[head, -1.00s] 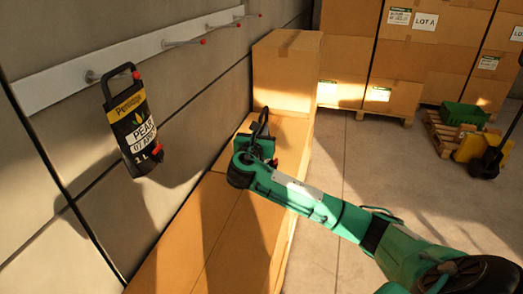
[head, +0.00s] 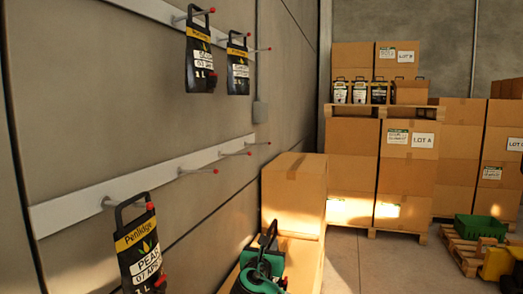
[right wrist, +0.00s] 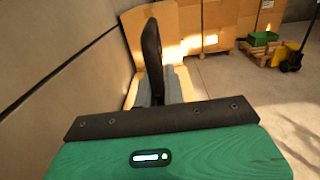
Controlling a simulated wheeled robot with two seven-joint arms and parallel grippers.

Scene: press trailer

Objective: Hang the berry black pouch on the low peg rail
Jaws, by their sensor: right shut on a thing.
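My right gripper (head: 266,262) is at the bottom of the head view, beside the tall carton, and is shut on a black pouch. Only the pouch's dark loop handle (right wrist: 151,48) shows clearly, standing up between the fingers in the right wrist view; its label is hidden, so I cannot read its flavour. The low peg rail (head: 75,205) runs along the left wall, to the left of the gripper. A pouch labelled PEAR (head: 139,250) hangs on its nearest peg. The farther red-tipped pegs (head: 200,171) on it are empty. My left gripper is not in view.
An upper rail (head: 140,8) carries two black pouches (head: 200,62). A tall carton (head: 293,190) stands by the wall past the low rail. Several pouches (head: 359,93) stand on stacked cartons behind. A green crate (head: 479,228) sits on a pallet at right.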

